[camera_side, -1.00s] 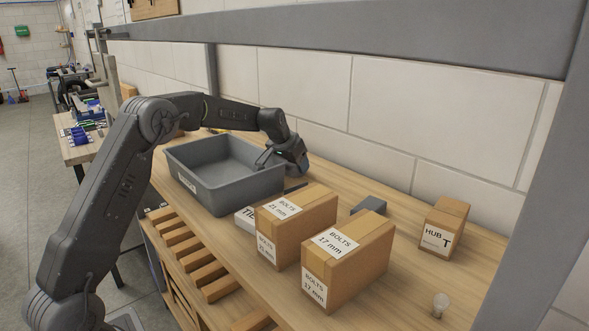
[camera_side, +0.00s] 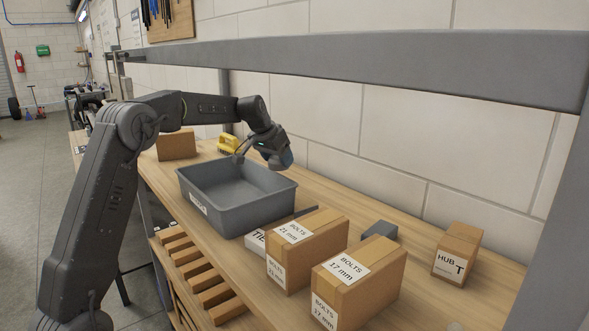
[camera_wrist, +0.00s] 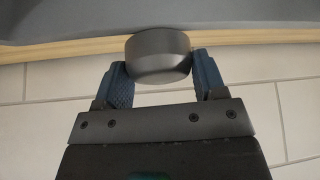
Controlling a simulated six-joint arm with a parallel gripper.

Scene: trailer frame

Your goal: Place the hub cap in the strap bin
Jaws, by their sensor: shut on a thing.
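The hub cap (camera_wrist: 158,61) is a grey round cup shape, held between the two blue fingers of my gripper (camera_wrist: 163,68) in the wrist view. The hub cap is too small and dark there to tell apart from the fingers. The bin has a white label on its near left wall, too small to read. Its visible inside looks empty. The bin's grey also seems to show at the top of the wrist view.
Two cardboard bolt boxes (camera_side: 306,247) (camera_side: 360,286) stand right of the bin. A hub box (camera_side: 457,253) and small grey block (camera_side: 379,231) lie further right. A yellow item (camera_side: 229,144) and brown box (camera_side: 176,145) stand behind the bin. A grey rail (camera_side: 400,72) crosses above.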

